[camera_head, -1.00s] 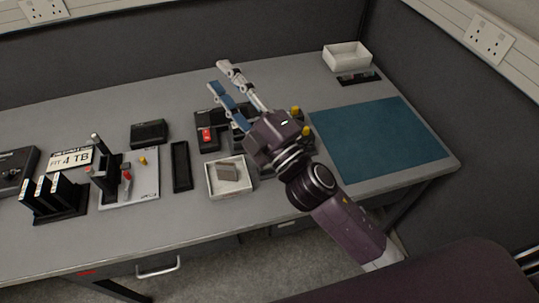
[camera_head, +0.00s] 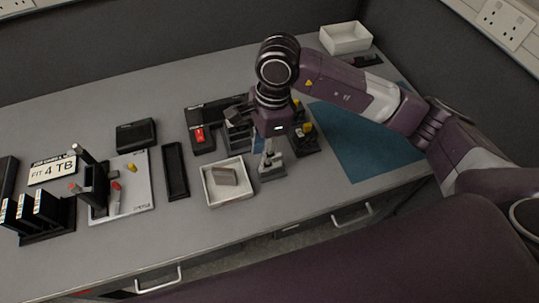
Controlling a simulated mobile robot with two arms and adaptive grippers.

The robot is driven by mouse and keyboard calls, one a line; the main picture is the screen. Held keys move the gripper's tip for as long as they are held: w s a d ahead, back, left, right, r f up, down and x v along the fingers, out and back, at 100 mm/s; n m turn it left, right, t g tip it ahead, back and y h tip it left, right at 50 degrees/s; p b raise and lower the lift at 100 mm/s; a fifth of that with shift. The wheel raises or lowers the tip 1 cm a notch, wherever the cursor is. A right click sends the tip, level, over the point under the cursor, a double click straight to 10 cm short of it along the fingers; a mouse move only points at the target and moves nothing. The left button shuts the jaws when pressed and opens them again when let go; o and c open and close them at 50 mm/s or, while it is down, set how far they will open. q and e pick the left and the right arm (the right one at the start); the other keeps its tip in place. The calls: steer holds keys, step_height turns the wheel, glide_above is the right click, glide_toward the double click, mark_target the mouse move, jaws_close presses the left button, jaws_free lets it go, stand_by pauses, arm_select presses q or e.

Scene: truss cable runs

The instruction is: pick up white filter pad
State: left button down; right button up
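I cannot clearly pick out a white filter pad. A small grey-brown block (camera_head: 224,176) lies in a white open tray (camera_head: 211,202) near the front of the desk. My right gripper (camera_head: 267,163) points down just right of this tray, over a small grey-and-black piece (camera_head: 271,174). Its fingers are small and seen from above, so their gap and any contact with that piece cannot be made out. The gripper and wrist hide part of the black fixtures behind. My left gripper is not in view.
A black fixture with a red part (camera_head: 199,135) stands behind the tray, and a narrow black tray (camera_head: 175,170) to its left. A board with posts (camera_head: 137,190) and a black rack (camera_head: 45,213) stand further left. A blue mat (camera_head: 365,150) and white bin (camera_head: 345,38) are right.

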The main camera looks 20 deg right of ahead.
mark_target(276, 156)
steer(key=shift+h, duration=0.9)
steer(key=d, duration=0.1)
steer(key=w+d, duration=0.1)
steer(key=d, duration=0.1)
steer(key=shift+w+d+r, duration=0.15)
steer(key=shift+w+d, duration=0.2)
steer(key=shift+d, duration=0.05)
steer(key=shift+d+f, duration=0.15)
steer(key=shift+f, duration=0.15)
steer(key=f+p, duration=0.1)
steer(key=f, duration=0.1)
steer(key=f+p, duration=0.1)
steer(key=f, duration=0.1)
steer(key=a+f+p, duration=0.1)
steer(key=f, duration=0.1)
steer(key=shift+f, duration=0.45)
steer(key=shift+c, duration=0.4)
jaws_close()
